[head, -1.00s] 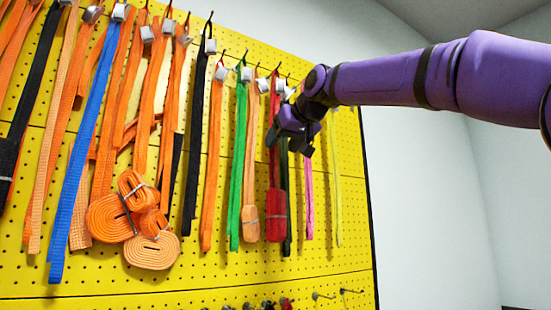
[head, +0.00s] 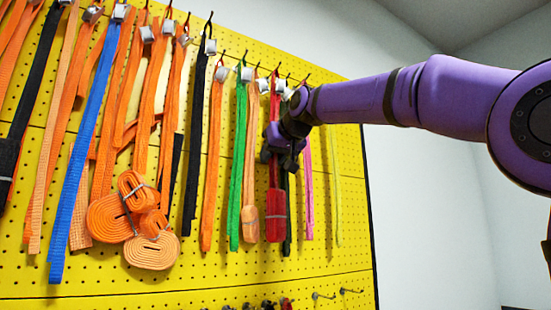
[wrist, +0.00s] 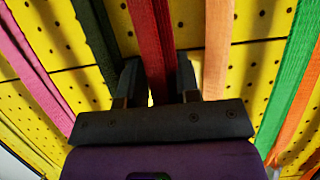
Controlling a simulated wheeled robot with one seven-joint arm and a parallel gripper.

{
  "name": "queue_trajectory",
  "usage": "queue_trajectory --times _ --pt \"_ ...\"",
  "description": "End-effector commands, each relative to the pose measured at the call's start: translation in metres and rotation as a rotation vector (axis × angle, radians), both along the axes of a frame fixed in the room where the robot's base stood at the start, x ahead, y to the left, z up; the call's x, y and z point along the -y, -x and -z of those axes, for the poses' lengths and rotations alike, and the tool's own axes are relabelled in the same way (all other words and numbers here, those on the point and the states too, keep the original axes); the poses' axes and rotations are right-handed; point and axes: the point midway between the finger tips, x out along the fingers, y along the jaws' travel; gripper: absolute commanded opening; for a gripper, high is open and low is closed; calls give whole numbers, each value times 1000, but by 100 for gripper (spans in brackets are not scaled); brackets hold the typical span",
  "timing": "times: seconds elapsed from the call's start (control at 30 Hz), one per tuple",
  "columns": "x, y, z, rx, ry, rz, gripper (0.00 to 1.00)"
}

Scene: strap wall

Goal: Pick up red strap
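The red strap (head: 275,205) hangs from a hook on the yellow pegboard. Its lower part is a thicker folded bundle with a band around it. My gripper (head: 283,158) is at the upper half of this strap in the head view and hides a stretch of it. In the wrist view the red strap (wrist: 153,45) runs down between the two fingers of my gripper (wrist: 158,82). The fingers are apart, one on each side, with a gap visible beside the strap. The strap's contact with the palm is hidden.
A dark strap (wrist: 97,35) hangs close beside the left finger in the wrist view, and a light orange strap (wrist: 217,45) beside the right one. A green strap (head: 237,170) and a pink strap (head: 308,190) hang nearby. The pegboard (head: 325,265) is close behind.

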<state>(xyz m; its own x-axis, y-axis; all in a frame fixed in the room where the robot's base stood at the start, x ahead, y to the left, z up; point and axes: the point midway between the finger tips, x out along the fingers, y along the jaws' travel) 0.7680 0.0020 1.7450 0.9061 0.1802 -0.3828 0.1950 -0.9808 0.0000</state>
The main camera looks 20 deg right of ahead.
Motion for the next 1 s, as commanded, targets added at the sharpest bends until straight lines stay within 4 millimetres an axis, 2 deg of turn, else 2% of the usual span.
queue_trajectory --times 0.37,0.6,0.83,1.0 --pt "0 0 -2 1 0 0 4" --pt "1 0 -17 2 -1 1 4" --pt "6 29 -16 2 -1 -1 4" --pt "13 61 -17 3 -1 0 4"
